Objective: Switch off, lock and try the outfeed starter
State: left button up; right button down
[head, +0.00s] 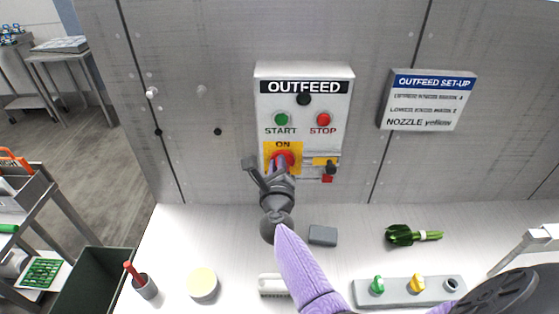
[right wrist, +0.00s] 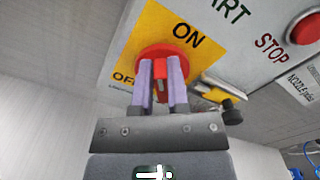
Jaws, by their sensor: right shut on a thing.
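The grey OUTFEED starter box (head: 343,110) is fixed to the wall. It has a green START button (head: 282,119) and a red STOP button (head: 323,119). Below them is a red rotary switch (right wrist: 150,52) on a yellow plate (right wrist: 139,27) marked ON at the top and OFF at lower left. My right gripper (head: 279,163) is shut on the red switch handle, which points up toward ON in the right wrist view. A yellow tab with a black knob (head: 331,169) and a red piece (head: 327,179) sit right of the switch. My left gripper is not seen.
A set-up sign (head: 430,99) hangs right of the box. A dark bin (head: 95,280) stands left.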

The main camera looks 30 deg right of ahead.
jog(key=n, duration=0.3)
jog(key=n+p, duration=0.1)
jog(key=n, duration=0.1)
jog(key=shift+w+a+f, duration=0.15)
jog(key=shift+a+f, duration=0.1)
jog(key=shift+f, duration=0.1)
jog(key=shift+f+n+p, duration=0.2)
jog(key=shift+n, duration=1.05)
jog(key=shift+f+n+p, duration=0.2)
jog(key=shift+n, duration=1.05)
jog(key=c, duration=0.6)
grip_release()
